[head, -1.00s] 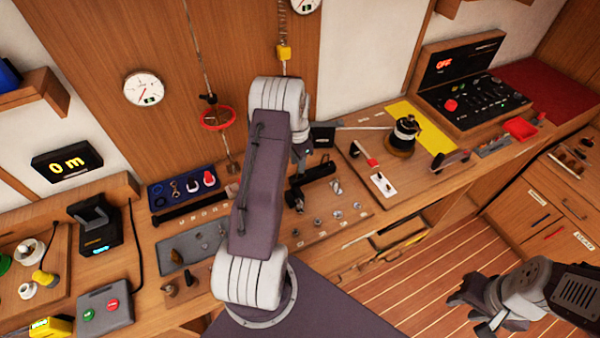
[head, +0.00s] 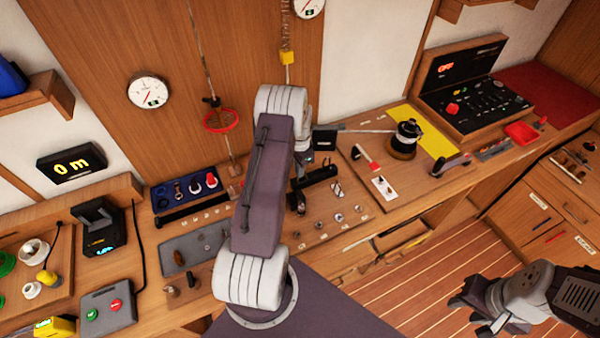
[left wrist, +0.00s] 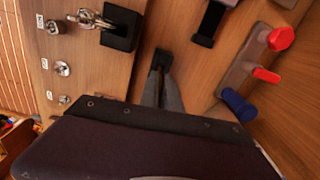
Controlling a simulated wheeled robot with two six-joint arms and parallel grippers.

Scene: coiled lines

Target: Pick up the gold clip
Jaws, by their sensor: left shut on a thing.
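My left gripper (left wrist: 162,72) shows in the left wrist view with its fingers drawn together over the wooden panel. A small dark thing (left wrist: 162,58) is at its tips, and its shape is mostly hidden. In the head view my left arm covers that gripper. I cannot make out a gold-coloured clip for certain in either view. A silver shackle-like fitting (left wrist: 88,18) on a black block (left wrist: 121,28) lies up and left of the fingers, apart from them. My right gripper (head: 474,316) hangs over the floor at lower right, looking open and empty.
A blue tray (head: 162,203) with small fittings and a grey tray (head: 212,236) lie left of my arm. A black bracket (head: 317,174) and a winch (head: 405,140) are to its right. A rack with red knobs (left wrist: 281,38) and a blue one (left wrist: 237,106) is beside the fingers.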

